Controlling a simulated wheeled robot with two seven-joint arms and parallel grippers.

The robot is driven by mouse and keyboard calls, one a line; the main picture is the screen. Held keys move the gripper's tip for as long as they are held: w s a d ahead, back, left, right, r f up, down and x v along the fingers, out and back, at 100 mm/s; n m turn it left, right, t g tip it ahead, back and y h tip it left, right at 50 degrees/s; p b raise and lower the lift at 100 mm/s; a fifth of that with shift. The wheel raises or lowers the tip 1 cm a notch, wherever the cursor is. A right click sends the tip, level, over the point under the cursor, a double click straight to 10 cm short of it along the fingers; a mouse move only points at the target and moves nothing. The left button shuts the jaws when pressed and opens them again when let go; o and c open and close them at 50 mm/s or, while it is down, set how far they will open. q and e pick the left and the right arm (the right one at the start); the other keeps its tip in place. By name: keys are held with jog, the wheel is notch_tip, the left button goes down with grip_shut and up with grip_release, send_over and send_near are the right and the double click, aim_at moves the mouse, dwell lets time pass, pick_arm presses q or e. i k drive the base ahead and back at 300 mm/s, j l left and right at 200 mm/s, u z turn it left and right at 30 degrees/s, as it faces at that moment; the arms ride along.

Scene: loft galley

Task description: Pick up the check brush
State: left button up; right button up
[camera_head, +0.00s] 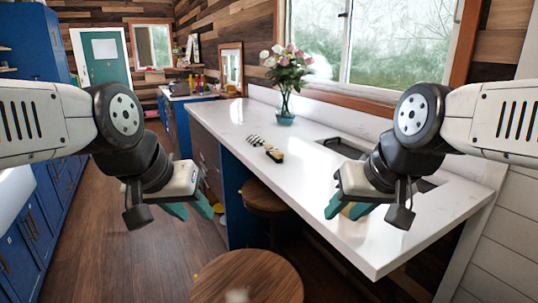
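A small black-and-white checked piece (255,140), which looks like the check brush, lies on the white counter near its left edge. A dark piece with a tan side (273,154) lies in line with it, closer to me. I cannot tell whether the two are joined. My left gripper (189,208) has teal fingers spread apart, in the air left of the counter and nearer to me than the brush. My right gripper (348,208) is also open, and in the picture it covers part of the counter right of the brush. Neither gripper touches the brush.
A glass vase with flowers (286,105) stands on the counter (334,245) behind the brush. A sink (343,146) is set in the counter, partly hidden by my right arm. Round wooden stools (248,278) stand in front. The floor (120,250) at left is clear.

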aim_at(274, 153)
jog(key=j+u, duration=0.35)
jog(key=i+j+u, duration=0.15)
jog(key=j+u, duration=0.25)
jog(key=i+j+u, duration=0.7)
jog(key=i+z, duration=0.3)
jog(key=i+j+z, duration=0.35)
jog(key=i, duration=0.15)
jog(key=i+z, duration=0.2)
jog(key=z, duration=0.25)
jog(key=i+z, duration=0.15)
jog(key=z, duration=0.3)
jog(key=i+j+z, duration=0.1)
jog(key=z, duration=0.3)
jog(key=i+j+z, duration=0.15)
jog(key=z, duration=0.3)
jog(key=i+j+z, duration=0.2)
jog(key=z, duration=0.25)
jog(key=i+j+z, duration=0.1)
jog(key=z, duration=0.35)
jog(key=i+j+z, duration=0.2)
jog(key=z, duration=0.3)
jog(key=i+j+z, duration=0.1)
jog(key=z, duration=0.35)
jog(key=j+z, duration=0.35)
jog(key=z, duration=0.15)
